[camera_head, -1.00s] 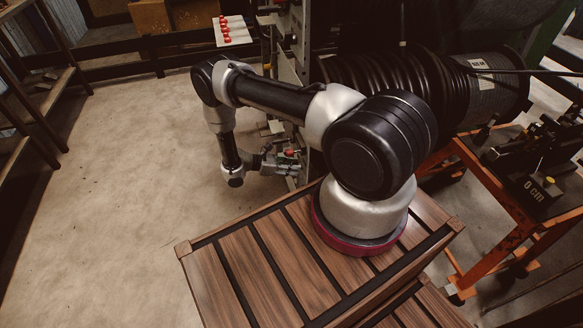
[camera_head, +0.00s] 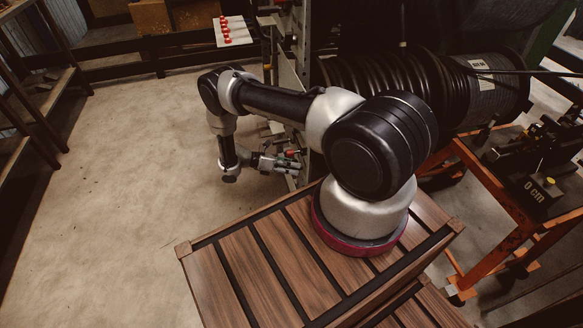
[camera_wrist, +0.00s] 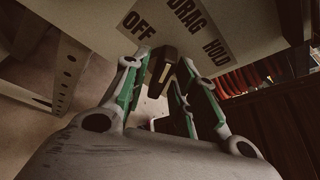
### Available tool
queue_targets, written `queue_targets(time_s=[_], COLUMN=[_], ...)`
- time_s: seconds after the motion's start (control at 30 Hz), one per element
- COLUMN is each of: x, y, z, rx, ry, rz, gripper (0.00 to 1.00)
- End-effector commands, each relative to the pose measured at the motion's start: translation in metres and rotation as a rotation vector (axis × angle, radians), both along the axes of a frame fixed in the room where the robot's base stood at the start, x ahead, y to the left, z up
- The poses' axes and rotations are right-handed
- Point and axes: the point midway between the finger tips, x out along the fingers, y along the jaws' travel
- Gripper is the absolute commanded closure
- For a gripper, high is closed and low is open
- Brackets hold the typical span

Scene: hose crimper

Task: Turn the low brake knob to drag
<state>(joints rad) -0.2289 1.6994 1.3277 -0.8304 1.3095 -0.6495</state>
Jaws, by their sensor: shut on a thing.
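The low brake knob (camera_wrist: 160,77) is dark with a pale pointer line, seen in the wrist view. It sits below a pale label plate (camera_wrist: 205,22) reading OFF, DRAG and HOLD. The pointer line leans up and slightly right; I cannot tell exactly which word it meets. My gripper (camera_wrist: 164,65) has its green-edged fingers on either side of the knob and is shut on it. In the head view my gripper (camera_head: 284,163) is low at the left side of the machine, and the knob cannot be made out there.
A ribbed black hose coil (camera_head: 400,88) lies on the machine behind my arm. An orange-framed cart (camera_head: 492,190) stands at the right. A pale board with red-topped items (camera_head: 228,30) is at the back. The floor (camera_head: 110,190) at the left is clear.

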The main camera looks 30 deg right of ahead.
Motion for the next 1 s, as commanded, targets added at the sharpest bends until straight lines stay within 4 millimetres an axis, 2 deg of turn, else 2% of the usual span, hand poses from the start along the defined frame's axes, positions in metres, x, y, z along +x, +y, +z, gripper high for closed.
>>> queue_targets(time_s=[0.23, 0.27, 0.3, 0.67, 0.77, 1.0], x=[0.001, 0.001, 0.001, 0.003, 0.008, 0.032], y=[0.0, 0.0, 0.0, 0.004, 0.014, 0.059], z=[0.0, 0.0, 0.0, 0.001, 0.006, 0.023], rx=[0.0, 0.0, 0.0, 0.0, 0.0, 0.001], ry=[-0.002, -0.002, -0.002, -0.003, -0.003, -0.005], rz=[0.001, 0.001, 0.001, 0.002, 0.003, 0.004], gripper=[0.96, 0.69, 0.65, 0.65, 0.65, 0.65])
